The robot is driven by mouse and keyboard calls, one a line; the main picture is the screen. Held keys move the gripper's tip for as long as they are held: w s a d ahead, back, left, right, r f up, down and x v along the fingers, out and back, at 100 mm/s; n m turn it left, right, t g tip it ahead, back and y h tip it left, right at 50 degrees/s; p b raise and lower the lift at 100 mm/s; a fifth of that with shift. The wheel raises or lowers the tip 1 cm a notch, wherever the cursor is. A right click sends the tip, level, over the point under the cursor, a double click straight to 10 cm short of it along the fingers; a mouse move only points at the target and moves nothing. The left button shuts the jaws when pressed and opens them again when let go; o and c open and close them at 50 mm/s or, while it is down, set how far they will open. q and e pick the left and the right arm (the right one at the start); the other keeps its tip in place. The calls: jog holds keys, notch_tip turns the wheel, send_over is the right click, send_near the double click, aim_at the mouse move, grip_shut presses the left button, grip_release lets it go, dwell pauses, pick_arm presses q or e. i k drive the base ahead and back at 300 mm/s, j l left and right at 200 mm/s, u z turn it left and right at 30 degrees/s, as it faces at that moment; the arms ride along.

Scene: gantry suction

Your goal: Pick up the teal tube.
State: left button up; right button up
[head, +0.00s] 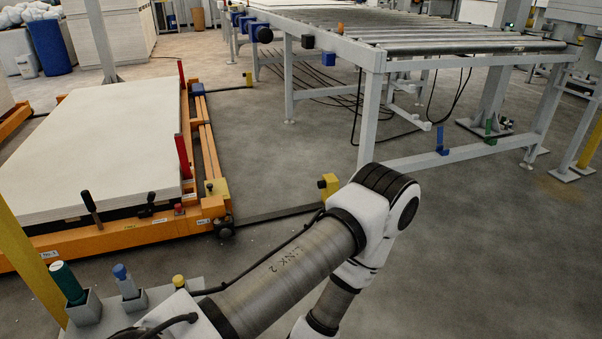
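The teal tube (68,282) stands slightly tilted in a grey square holder (86,310) at the lower left of the head view. Its lower end is hidden inside the holder. Neither of my grippers is in view. One of my arms crosses the lower middle, bent at the elbow, with its far end running out of the bottom edge. It is to the right of the tube and apart from it.
A blue-topped piece (124,278) and a yellow-topped piece (179,282) stand right of the tube. A yellow post (28,262) rises close on its left. Behind are an orange lift frame (130,236) with white boards (105,140) and a roller conveyor (440,45). Open floor lies right.

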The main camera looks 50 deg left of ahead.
aim_at(60, 272)
jog(key=i+l+u, duration=0.15)
jog(key=i, duration=0.25)
jog(key=i+u, duration=0.2)
jog(key=i, duration=0.2)
jog(key=i+l+u, duration=0.15)
jog(key=i+j+u, duration=0.2)
jog(key=u, duration=0.2)
jog(key=i+j+u, duration=0.15)
jog(key=i+u, duration=0.15)
jog(key=u, duration=0.15)
jog(key=i+u, duration=0.6)
jog(key=u, duration=0.25)
jog(key=i+l+u, duration=0.2)
jog(key=u, duration=0.2)
jog(key=i+l+u, duration=0.2)
jog(key=u, duration=0.25)
jog(key=i+l+u, duration=0.1)
jog(key=i+u, duration=0.3)
jog(key=u, duration=1.6)
